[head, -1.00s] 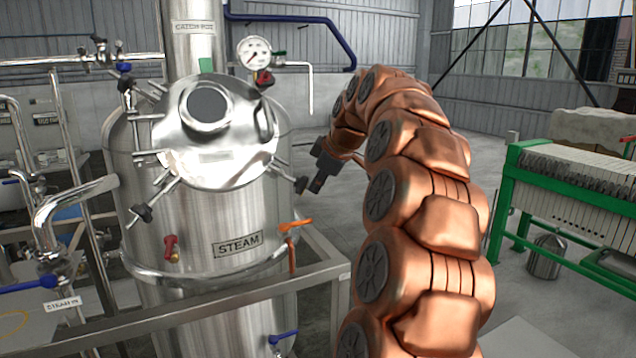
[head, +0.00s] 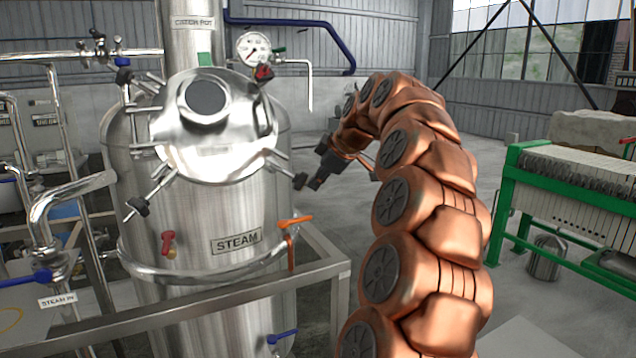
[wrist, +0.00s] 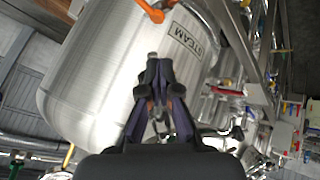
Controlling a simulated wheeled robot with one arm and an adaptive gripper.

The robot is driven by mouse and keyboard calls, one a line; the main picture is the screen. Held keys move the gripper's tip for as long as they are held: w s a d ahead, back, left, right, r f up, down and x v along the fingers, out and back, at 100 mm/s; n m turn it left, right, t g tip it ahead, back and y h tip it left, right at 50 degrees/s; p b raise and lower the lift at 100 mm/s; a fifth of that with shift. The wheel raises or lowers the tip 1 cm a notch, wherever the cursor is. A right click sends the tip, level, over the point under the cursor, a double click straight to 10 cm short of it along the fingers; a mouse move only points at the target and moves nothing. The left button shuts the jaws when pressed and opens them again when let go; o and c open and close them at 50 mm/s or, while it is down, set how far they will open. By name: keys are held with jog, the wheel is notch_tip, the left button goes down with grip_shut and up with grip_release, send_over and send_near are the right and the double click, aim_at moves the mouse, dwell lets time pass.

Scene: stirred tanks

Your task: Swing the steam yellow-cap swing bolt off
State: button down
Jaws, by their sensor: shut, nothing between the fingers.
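The steel tank marked STEAM (head: 195,215) stands left of centre in the head view, its round lid (head: 215,150) ringed by swing bolts with dark ends. One bolt end (head: 300,181) sticks out at the lid's lower right. Another bolt end (head: 139,207) is at the lower left. I cannot make out a yellow cap on any bolt. My gripper (head: 317,183) is just right of the lower-right bolt end; I cannot tell whether they touch. In the wrist view my gripper (wrist: 154,75) is shut and empty, in front of the tank wall (wrist: 105,65).
An orange-handled valve (head: 294,222) and a steel frame rail (head: 240,284) are below the lid. A pressure gauge (head: 253,48) and a red knob (head: 264,72) are above it. A green-framed filter press (head: 560,185) stands at the right. Open floor lies between.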

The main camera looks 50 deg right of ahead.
jog(key=s+a+f+b+v, duration=0.1)
jog(key=a+b+v, duration=0.1)
jog(key=v, duration=1)
jog(key=shift+s+r, duration=0.25)
jog(key=shift+r, duration=0.1)
jog(key=w+a+f+g+y, duration=0.1)
jog(key=w+a+f, duration=0.15)
jog(key=a, duration=0.45)
jog(key=w+a+f+g+y, duration=0.1)
jog(key=w+a+f, duration=0.15)
jog(key=a, duration=0.45)
jog(key=s+a+f+m+g, duration=0.1)
jog(key=s+a+f+g, duration=0.1)
jog(key=a+f, duration=0.4)
jog(key=s+a+f+m+g, duration=0.1)
jog(key=s+a+f, duration=0.2)
jog(key=a+f, duration=0.3)
jog(key=s+a+f+m+g+h, duration=0.1)
jog(key=s+a+f, duration=0.3)
jog(key=s+f, duration=0.6)
jog(key=s+a+f+m+g, duration=0.3)
jog(key=s+a+f, duration=0.2)
jog(key=s+f, duration=0.5)
jog(key=shift+s+f+m+g+h, duration=0.3)
jog(key=shift+s+m+g+h, duration=0.1)
jog(key=shift+s, duration=0.75)
jog(key=shift+a, duration=0.2)
